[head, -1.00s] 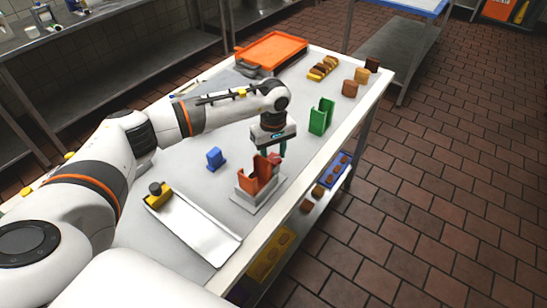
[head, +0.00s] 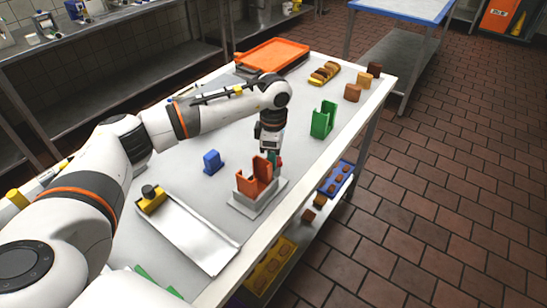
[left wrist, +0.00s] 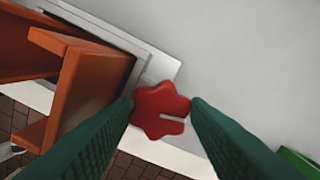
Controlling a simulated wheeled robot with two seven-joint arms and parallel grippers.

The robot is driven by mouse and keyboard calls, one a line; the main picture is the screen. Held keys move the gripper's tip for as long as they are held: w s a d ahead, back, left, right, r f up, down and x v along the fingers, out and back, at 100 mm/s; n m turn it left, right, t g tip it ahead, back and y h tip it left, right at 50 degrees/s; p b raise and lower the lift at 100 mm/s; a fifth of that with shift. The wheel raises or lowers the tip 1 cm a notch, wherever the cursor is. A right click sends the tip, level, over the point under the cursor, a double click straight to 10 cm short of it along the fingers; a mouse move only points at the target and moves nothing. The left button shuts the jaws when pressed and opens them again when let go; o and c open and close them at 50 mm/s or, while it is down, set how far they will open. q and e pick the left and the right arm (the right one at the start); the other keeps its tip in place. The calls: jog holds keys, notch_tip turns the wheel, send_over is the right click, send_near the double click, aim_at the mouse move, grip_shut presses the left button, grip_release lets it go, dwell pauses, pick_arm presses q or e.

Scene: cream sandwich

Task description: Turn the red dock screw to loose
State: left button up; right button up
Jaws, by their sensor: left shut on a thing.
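The red dock screw (left wrist: 160,110) is a lobed knob with one slot, which points right in the left wrist view. It sits beside the orange dock (head: 254,180), near the corner of the dock's grey base plate (head: 258,204). My left gripper (left wrist: 162,104) points down with its dark green fingers on either side of the screw, shut on it. In the head view the left gripper (head: 272,160) stands behind the dock, and the screw is mostly hidden by the fingers and dock. My right gripper does not show.
A blue block (head: 212,162) and a metal chute (head: 190,232) with a yellow end (head: 151,203) are left of the dock. A green holder (head: 323,119), several brown and tan pieces (head: 352,92) and an orange tray (head: 272,55) lie farther back. Green slivers (head: 155,282) show low left.

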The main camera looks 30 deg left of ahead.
pick_arm(q)
jog(key=n+b, duration=0.1)
jog(key=n, duration=0.5)
jog(key=shift+r+n+b, duration=0.1)
jog(key=shift+n+b, duration=0.2)
jog(key=n, duration=0.3)
jog(key=shift+n+b, duration=0.4)
jog(key=shift+n, duration=1.1)
jog(key=shift+w+r, duration=0.1)
jog(key=o, duration=1)
jog(key=shift+c, duration=0.2)
